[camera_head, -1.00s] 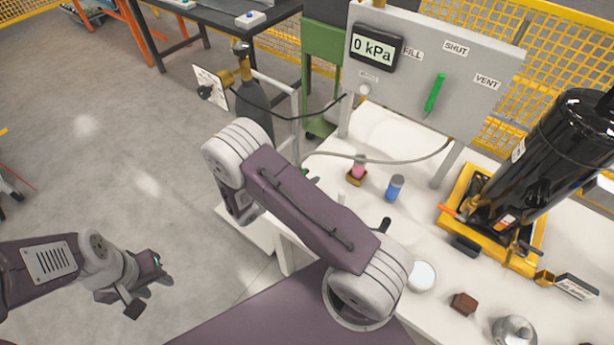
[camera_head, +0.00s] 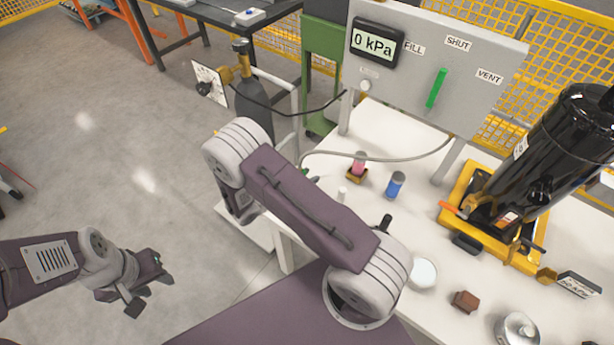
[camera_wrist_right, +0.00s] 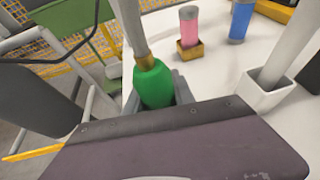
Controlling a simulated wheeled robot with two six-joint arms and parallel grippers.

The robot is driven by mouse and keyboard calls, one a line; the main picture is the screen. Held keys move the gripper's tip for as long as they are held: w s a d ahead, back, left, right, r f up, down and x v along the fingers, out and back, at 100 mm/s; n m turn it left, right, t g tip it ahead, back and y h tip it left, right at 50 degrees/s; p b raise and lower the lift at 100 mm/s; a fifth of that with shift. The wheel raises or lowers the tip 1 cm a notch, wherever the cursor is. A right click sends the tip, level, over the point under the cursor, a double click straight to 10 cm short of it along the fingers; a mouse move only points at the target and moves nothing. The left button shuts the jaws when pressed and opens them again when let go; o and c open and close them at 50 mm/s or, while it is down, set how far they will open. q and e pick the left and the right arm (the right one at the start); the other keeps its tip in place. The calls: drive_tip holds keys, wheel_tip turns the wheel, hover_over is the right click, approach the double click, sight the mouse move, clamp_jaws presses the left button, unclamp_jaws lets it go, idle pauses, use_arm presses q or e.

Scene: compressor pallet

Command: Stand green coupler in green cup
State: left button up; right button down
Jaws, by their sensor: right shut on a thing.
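The green coupler (camera_wrist_right: 153,84) shows in the right wrist view, with a brass collar and a grey hose rising from its top. My right gripper (camera_wrist_right: 157,100) is shut around it, its grey jaws partly visible on either side. The coupler's lower end is hidden by the gripper body. In the head view my right arm hides this gripper. I cannot make out a green cup in either view. My left gripper (camera_head: 150,294) is open and empty over the floor, left of the bench.
A pink cylinder in a brass-coloured holder (camera_wrist_right: 190,49), a blue cylinder (camera_head: 395,186) and a white square holder (camera_wrist_right: 268,98) stand on the white bench (camera_head: 375,130). Behind is a gauge panel (camera_head: 420,85). A black compressor (camera_head: 545,155) on a yellow base stands right.

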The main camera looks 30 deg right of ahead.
drive_tip(key=c, duration=1)
unclamp_jaws()
drive_tip(key=v, duration=0.9)
drive_tip(key=shift+a+f, duration=0.1)
